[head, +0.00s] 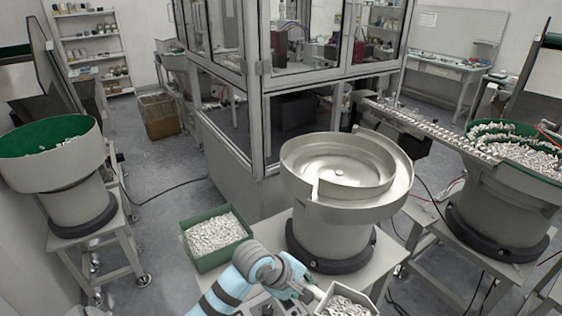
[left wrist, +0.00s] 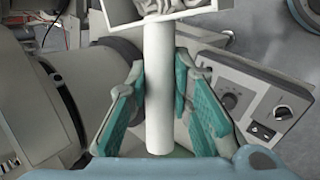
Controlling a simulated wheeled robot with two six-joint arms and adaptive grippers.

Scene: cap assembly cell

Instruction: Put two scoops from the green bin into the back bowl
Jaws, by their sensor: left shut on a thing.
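The green bin (head: 224,258) stands left of the middle of the head view, full of small pale caps. A bare metal bowl (head: 352,210) stands on a round base right of it; a small pale spot shows on its floor. I cannot tell which bowl is meant as the back one. My left gripper (left wrist: 159,70) is shut on the pale round handle of a scoop (left wrist: 158,100). The scoop head (head: 347,303) holds pale caps, at the bottom edge of the head view, in front of the metal bowl. My right gripper is not in view.
A green-lined bowl (head: 62,175) stands at the left. Another bowl (head: 500,185), with many caps, stands at the right, beside a feed rail (head: 430,130). A glazed machine frame (head: 263,100) rises behind. A control box (left wrist: 245,100) lies near the gripper.

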